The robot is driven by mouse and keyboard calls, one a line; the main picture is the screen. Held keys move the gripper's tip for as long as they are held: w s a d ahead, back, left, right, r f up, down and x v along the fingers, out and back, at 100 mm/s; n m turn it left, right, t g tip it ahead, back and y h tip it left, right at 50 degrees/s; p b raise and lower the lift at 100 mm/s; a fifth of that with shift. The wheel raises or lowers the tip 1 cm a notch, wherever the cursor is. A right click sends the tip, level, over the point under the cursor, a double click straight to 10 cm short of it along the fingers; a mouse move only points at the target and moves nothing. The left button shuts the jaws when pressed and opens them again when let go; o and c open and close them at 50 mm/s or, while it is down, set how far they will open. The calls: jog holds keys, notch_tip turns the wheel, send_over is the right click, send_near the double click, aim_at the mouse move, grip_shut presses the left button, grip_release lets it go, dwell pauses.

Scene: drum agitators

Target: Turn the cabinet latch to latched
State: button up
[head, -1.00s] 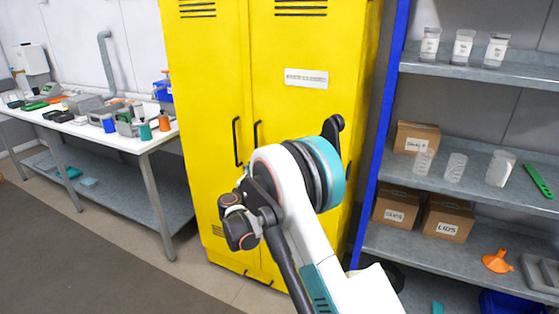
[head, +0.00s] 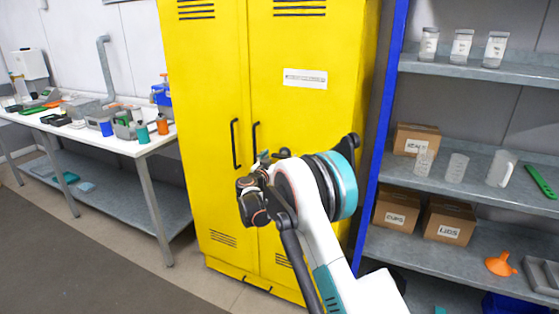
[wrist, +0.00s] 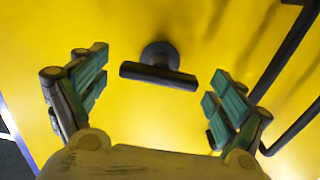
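The cabinet latch (wrist: 158,76) is a short dark bar on a round dark base, fixed to the yellow cabinet door. In the wrist view the bar lies nearly crosswise, its right end slightly lower. My gripper (wrist: 160,68) is open, with one teal-padded finger on each side of the latch. Gaps show between both fingers and the bar, and nothing is held. In the head view my arm covers most of the gripper and the latch area on the yellow cabinet (head: 300,110).
Two long black door handles (head: 235,143) (head: 255,136) stand out from the cabinet; they pass close to the right finger in the wrist view (wrist: 285,55). A blue-framed shelf (head: 470,68) with boxes stands at right. A cluttered white workbench (head: 150,146) stands at left.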

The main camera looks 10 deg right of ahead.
jog(key=c, duration=0.9)
jog(key=shift+m, duration=0.4)
jog(key=m, duration=0.3)
jog(key=shift+m, duration=0.4)
jog(key=m+p, duration=0.1)
jog(key=m, duration=0.3)
jog(key=shift+m, duration=0.3)
jog(key=m, duration=0.8)
jog(key=shift+m, duration=0.3)
